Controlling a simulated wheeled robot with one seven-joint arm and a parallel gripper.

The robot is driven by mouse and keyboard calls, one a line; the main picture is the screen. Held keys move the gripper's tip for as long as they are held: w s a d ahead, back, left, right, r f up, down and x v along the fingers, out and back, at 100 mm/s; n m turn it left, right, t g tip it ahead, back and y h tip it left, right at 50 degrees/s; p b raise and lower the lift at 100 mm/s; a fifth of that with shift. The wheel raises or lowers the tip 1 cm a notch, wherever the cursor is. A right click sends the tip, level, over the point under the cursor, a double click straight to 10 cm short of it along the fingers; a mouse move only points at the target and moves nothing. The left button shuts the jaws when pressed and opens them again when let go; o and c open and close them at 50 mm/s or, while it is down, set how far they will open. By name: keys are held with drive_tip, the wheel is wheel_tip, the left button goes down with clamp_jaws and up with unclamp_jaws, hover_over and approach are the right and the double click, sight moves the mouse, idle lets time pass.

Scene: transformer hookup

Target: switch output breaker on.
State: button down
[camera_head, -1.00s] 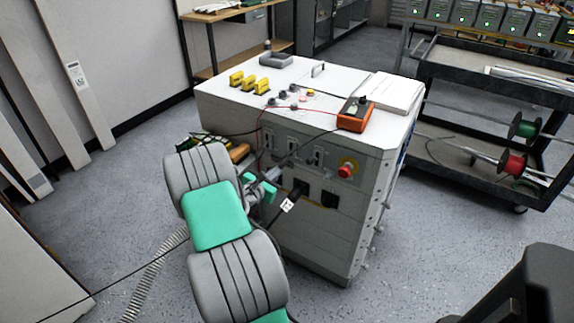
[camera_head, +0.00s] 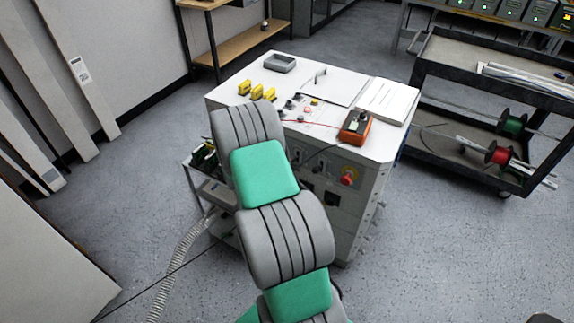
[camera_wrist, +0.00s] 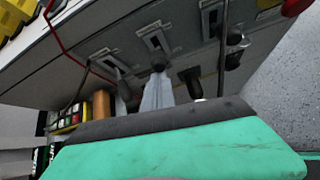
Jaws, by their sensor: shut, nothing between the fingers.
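The front of the white cabinet (camera_head: 352,218) carries a row of slotted breaker switches. In the wrist view I see a left switch (camera_wrist: 106,57), a middle switch (camera_wrist: 155,38) and a right switch (camera_wrist: 211,17); I cannot read which is the output breaker. My gripper (camera_wrist: 158,88) appears as pale, narrow fingers, shut and empty, pointing at a dark knob (camera_wrist: 158,65) below the middle slot. I cannot tell whether they touch. A green and black part of mine hides the lower wrist view. In the head view my arm covers the gripper and most of the switches.
A red emergency button (camera_head: 348,177) sits right of the switches. An orange meter (camera_head: 356,127) with leads, yellow connectors (camera_head: 257,91) and papers (camera_head: 388,101) lie on the cabinet top. A dark cart (camera_head: 470,130) with cable spools stands to the right. Open floor lies in front.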

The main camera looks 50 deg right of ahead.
drive_tip(key=shift+w+d+r, duration=0.1)
drive_tip(key=shift+d+r, duration=0.3)
drive_tip(key=shift+r, duration=0.25)
drive_tip(key=shift+w+d+r, duration=0.1)
drive_tip(key=shift+w+r, duration=0.05)
drive_tip(key=shift+r, duration=0.05)
drive_tip(key=a+f+b, duration=0.2)
drive_tip(key=a+f, duration=0.2)
drive_tip(key=f, duration=0.1)
drive_tip(key=s+a+r, duration=0.2)
drive_tip(key=a+r, duration=0.2)
drive_tip(key=r, duration=0.5)
drive_tip(key=shift+s+a+p, duration=0.15)
drive_tip(key=shift+a+p, duration=0.05)
drive_tip(key=shift+p, duration=0.1)
